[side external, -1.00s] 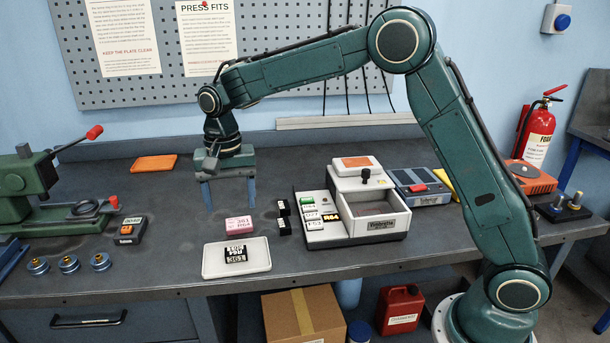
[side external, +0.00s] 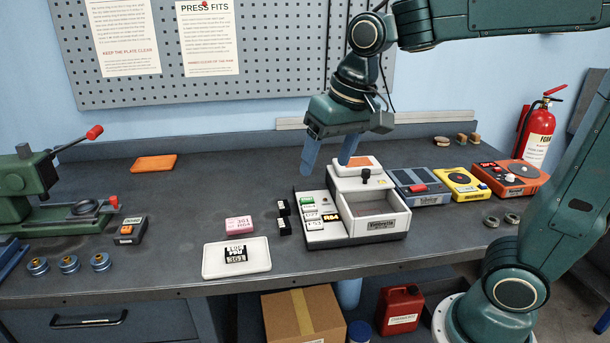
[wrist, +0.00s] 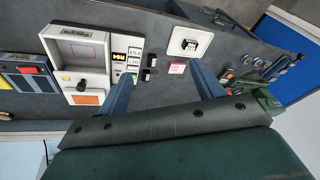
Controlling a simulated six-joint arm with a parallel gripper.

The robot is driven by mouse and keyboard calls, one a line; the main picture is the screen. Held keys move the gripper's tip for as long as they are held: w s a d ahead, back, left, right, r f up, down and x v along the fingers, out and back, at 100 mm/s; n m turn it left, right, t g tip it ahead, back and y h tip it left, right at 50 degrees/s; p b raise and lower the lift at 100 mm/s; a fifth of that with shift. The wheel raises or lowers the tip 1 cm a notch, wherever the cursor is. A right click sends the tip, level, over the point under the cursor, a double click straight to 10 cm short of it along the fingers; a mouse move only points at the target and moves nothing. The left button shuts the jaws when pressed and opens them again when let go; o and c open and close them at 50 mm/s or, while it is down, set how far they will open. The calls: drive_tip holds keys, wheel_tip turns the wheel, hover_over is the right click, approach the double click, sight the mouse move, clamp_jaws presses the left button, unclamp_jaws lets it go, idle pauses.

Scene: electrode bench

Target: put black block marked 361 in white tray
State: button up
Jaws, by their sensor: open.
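The white tray (side external: 212,263) lies flat near the bench's front edge. A black block with white lettering (side external: 236,255) lies on it; I cannot surely read its marks. The tray also shows in the wrist view (wrist: 177,36). Two small black blocks, a rear one (side external: 283,208) and a front one (side external: 284,226), stand beside the sorter unit; their marks are not legible. A pink block (side external: 239,224) lies behind the tray. My gripper (side external: 327,167) is open and empty, raised behind the sorter unit.
The white sorter unit (side external: 376,239) has an open bin and a raised rear part with a knob. Blue-grey (side external: 421,187), yellow (side external: 460,184) and orange (side external: 515,177) devices stand to its right. A green press (side external: 40,185) stands at the left. The bench behind the pink block is clear.

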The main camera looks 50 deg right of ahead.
drive_tip(key=s+d+f+n+t, duration=0.2)
drive_tip(key=s+n, duration=0.1)
drive_tip(key=s, duration=1)
drive_tip(key=shift+s+d+f, duration=0.15)
drive_tip(key=shift+s+f, duration=0.2)
idle(0.6)
